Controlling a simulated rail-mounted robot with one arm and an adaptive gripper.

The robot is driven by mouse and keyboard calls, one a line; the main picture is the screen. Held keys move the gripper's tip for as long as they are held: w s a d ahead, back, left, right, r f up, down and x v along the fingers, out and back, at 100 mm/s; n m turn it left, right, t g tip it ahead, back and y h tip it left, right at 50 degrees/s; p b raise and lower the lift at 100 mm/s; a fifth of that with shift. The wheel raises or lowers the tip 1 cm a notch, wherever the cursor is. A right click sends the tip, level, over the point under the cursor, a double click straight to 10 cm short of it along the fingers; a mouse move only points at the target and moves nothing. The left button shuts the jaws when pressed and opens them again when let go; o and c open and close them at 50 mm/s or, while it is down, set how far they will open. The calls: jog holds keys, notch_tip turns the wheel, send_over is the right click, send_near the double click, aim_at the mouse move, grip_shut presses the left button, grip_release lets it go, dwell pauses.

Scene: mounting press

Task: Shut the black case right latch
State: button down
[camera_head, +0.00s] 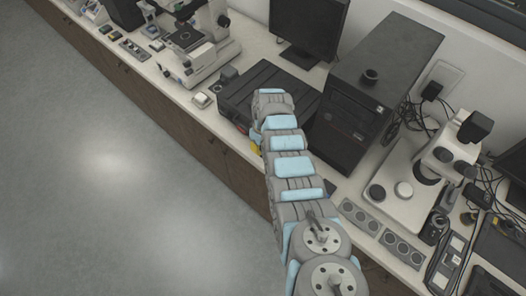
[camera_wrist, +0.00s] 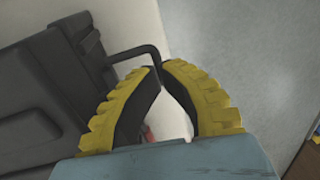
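The black case (camera_head: 240,92) lies on the counter in the head view, partly hidden by my arm. In the wrist view the case (camera_wrist: 40,95) fills the left side, with a bent black handle (camera_wrist: 140,50) sticking out from its front. A raised dark block (camera_wrist: 88,42) at the case's edge may be a latch; I cannot tell. My gripper (camera_wrist: 160,68) is at the case's front, its yellow fingers curving together until the tips meet, with nothing seen between them. The tips overlap the handle's end in the picture; contact is unclear. In the head view only a bit of yellow finger shows.
A black computer tower (camera_head: 370,90) stands just right of the case, with a monitor (camera_head: 308,25) behind. A microscope (camera_head: 195,45) is to the left, another (camera_head: 430,170) to the right. The counter's front edge is close; open floor (camera_head: 110,180) lies beyond it.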

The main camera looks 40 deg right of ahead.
jog(key=shift+r, duration=0.3)
jog(key=shift+d+r, duration=0.1)
jog(key=shift+d, duration=0.05)
jog(key=shift+d+r, duration=0.2)
jog(key=shift+r, duration=0.05)
jog(key=shift+d+r, duration=0.1)
dwell(0.6)
jog(key=shift+d+r, duration=0.2)
jog(key=shift+r, duration=0.05)
jog(key=c, duration=1.3)
grip_release()
